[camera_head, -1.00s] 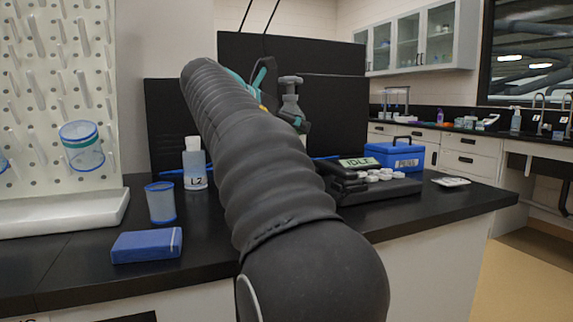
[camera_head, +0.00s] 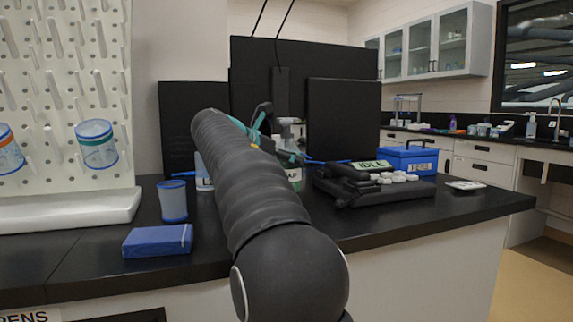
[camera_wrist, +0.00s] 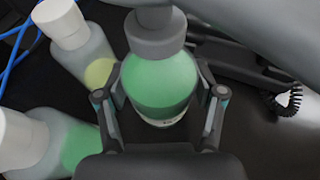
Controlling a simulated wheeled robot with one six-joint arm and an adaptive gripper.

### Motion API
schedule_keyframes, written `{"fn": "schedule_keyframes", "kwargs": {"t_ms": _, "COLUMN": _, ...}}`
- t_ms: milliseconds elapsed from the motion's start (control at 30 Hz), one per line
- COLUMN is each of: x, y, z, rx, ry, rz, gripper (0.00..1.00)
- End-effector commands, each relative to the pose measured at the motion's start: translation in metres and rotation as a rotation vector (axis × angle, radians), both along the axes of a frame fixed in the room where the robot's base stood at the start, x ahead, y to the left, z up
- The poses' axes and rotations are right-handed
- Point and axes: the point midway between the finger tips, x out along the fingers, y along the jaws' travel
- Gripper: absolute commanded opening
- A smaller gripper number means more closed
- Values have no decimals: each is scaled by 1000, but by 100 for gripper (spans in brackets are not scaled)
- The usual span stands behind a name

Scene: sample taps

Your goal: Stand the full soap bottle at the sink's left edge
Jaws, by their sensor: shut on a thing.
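My gripper (camera_wrist: 162,105) is shut around a clear bottle of green liquid (camera_wrist: 160,75) with a grey pump top. In the head view the held bottle (camera_head: 295,175) is upright behind my arm, low over the black counter; I cannot tell whether its base touches. Its label is mostly hidden. Beside it in the wrist view stand a white-capped bottle with yellow liquid (camera_wrist: 97,55) and another with green liquid (camera_wrist: 45,145). In the head view a tap (camera_head: 557,118) rises at the far right counter; the sink's basin and left edge cannot be made out.
On the near black counter (camera_head: 400,215) are a blue box (camera_head: 158,241), a blue-rimmed cup (camera_head: 173,202), a black device with white pieces (camera_head: 380,188) and a blue case (camera_head: 408,160). A white pegboard (camera_head: 75,70) stands left. Open floor lies at the right.

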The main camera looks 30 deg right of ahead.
Motion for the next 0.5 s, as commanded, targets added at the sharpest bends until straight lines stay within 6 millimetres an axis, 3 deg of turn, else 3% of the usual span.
{"fn": "schedule_keyframes", "kwargs": {"t_ms": 367, "x": -1, "y": 0, "z": -2, "rx": -2, "ry": 0, "rz": 0, "gripper": 6}}
{"fn": "schedule_keyframes", "kwargs": {"t_ms": 400, "x": 0, "y": 0, "z": -3, "rx": -1, "ry": 1, "rz": 0, "gripper": 76}}
{"fn": "schedule_keyframes", "kwargs": {"t_ms": 467, "x": 0, "y": 0, "z": -3, "rx": -1, "ry": 0, "rz": 0, "gripper": 91}}
{"fn": "schedule_keyframes", "kwargs": {"t_ms": 500, "x": 0, "y": 0, "z": -3, "rx": -1, "ry": 0, "rz": 0, "gripper": 93}}
